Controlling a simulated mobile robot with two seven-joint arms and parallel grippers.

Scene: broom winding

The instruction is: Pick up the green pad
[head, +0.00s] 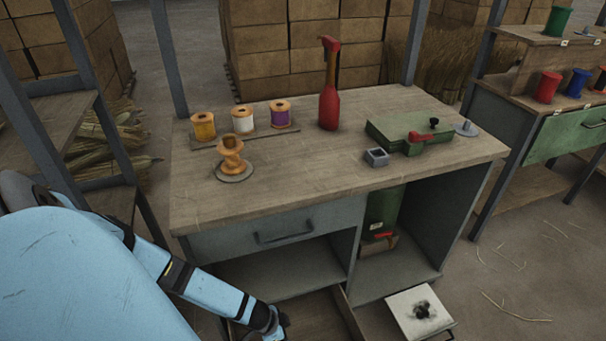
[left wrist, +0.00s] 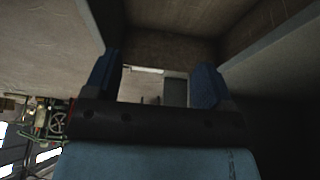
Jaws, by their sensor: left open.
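I cannot make out a clear green pad in either view. My left gripper (head: 277,328) reaches down at the lower front of the workbench, its tip near the bottom edge of the head view. In the left wrist view my left gripper (left wrist: 156,84) is open, its two blue fingers apart with nothing held between them. Beyond the fingers is a dim wooden-looking recess with a small grey-green block (left wrist: 175,92) and a pale strip (left wrist: 147,70); I cannot tell what they are. My right gripper is not in view.
A white smudged panel (head: 418,310) sits low at the front.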

